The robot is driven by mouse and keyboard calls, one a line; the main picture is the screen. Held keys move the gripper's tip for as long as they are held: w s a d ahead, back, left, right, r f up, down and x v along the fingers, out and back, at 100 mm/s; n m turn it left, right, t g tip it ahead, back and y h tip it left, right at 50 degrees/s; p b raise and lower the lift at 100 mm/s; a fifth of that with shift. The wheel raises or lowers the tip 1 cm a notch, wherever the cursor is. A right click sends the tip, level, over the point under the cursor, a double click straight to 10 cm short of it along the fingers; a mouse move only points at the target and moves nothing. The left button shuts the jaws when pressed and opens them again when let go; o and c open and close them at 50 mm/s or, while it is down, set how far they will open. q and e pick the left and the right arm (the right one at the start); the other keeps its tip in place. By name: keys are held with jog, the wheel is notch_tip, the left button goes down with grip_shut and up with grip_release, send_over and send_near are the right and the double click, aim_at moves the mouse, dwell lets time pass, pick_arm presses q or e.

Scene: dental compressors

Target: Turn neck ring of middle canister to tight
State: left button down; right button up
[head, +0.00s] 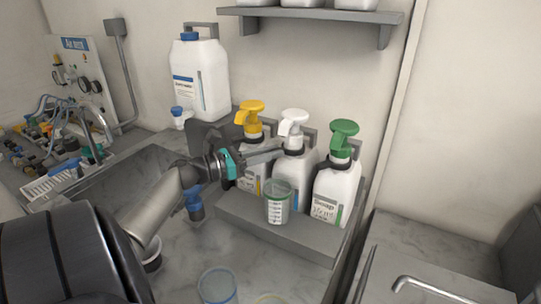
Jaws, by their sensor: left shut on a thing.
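The middle canister (299,169) is white with a white pump head (293,122) and stands upright on a grey stepped stand. Its dark neck ring (293,152) is partly covered by my gripper's fingers. My left gripper (282,152) reaches in from the left, with its fingers at the neck, shut on the ring. The canister with the yellow pump (252,115) stands to its left, partly behind my gripper. The canister with the green pump (342,140) stands to its right. My right gripper is not in view.
A clear measuring cup (277,203) stands in front of the middle canister. A large white jug (201,78) stands behind on the left. A shelf (310,14) hangs above. More cups (217,286) stand at the front. A tap (430,288) is at the lower right.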

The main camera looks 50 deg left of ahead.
pick_arm(q)
jog(key=c, duration=0.8)
grip_release()
jog(key=shift+s, duration=0.1)
jog(key=v, duration=1.5)
jog(key=shift+p, duration=0.3)
jog(key=shift+r, duration=0.1)
